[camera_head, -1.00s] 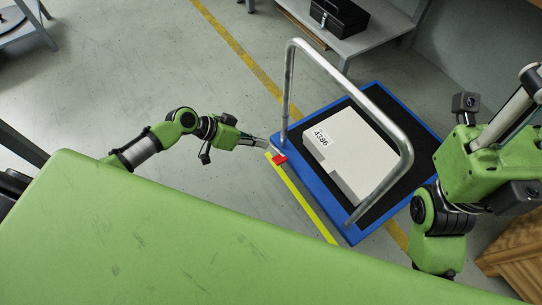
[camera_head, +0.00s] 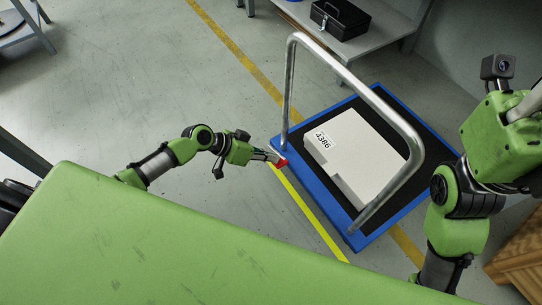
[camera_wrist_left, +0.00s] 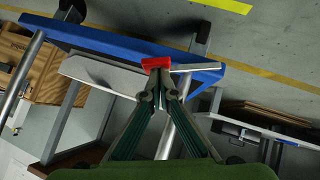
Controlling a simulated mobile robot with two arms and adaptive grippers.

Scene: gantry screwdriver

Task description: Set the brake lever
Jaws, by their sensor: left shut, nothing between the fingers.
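The brake lever has a red pedal (camera_head: 281,163) at the left corner of the blue platform cart (camera_head: 352,242). In the left wrist view the red pedal (camera_wrist_left: 156,63) sits right ahead of the fingertips, with its grey arm (camera_wrist_left: 196,67) running right along the cart edge. My left gripper (camera_head: 269,154) is shut and empty, its tips at the pedal in the head view. In the wrist view its fingers (camera_wrist_left: 158,88) meet just below the pedal; whether they touch it I cannot tell. My right arm shows at the right, its gripper out of view.
A grey tubular handle (camera_head: 352,80) rises from the cart. A white box marked 4386 (camera_head: 356,155) lies on its black deck. A shelf with a black case (camera_head: 340,18) stands behind, and a wooden crate (camera_head: 520,255) is at lower right. Floor left of the cart is clear.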

